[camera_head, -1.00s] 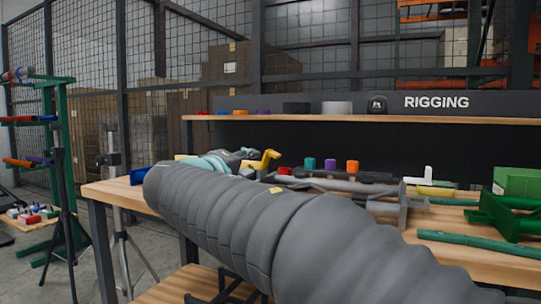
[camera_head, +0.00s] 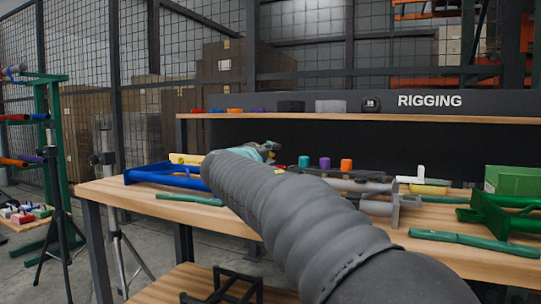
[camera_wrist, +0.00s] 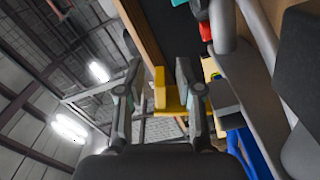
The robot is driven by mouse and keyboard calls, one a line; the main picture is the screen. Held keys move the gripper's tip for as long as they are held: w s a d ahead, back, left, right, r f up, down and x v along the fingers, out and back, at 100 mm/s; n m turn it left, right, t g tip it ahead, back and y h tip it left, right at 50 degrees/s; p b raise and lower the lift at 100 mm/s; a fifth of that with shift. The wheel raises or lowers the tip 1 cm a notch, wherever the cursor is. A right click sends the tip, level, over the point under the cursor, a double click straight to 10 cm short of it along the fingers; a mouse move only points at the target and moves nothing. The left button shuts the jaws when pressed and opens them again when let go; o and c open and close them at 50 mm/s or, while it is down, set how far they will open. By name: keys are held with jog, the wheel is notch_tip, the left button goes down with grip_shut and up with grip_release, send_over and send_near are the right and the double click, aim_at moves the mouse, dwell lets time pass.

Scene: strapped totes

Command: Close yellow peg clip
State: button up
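In the wrist view a yellow clip (camera_wrist: 171,98) with an upright tab stands between the two fingers of my gripper (camera_wrist: 158,88). The fingers are apart. The right finger is close beside the clip or overlaps it in the picture; I cannot tell whether it touches. A clear gap lies between the left finger and the tab. In the head view my gripper (camera_head: 262,150) shows as a teal part past the end of my grey arm, above the bench's back part.
A blue frame (camera_head: 165,178) lies on the wooden bench (camera_head: 130,198) at left. Teal (camera_head: 303,161), purple (camera_head: 324,163) and orange (camera_head: 346,165) pegs stand right of my gripper. A grey clamp (camera_head: 375,190) and green frame (camera_head: 490,220) lie farther right. A shelf (camera_head: 350,117) overhangs behind.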

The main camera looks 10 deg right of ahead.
grip_shut()
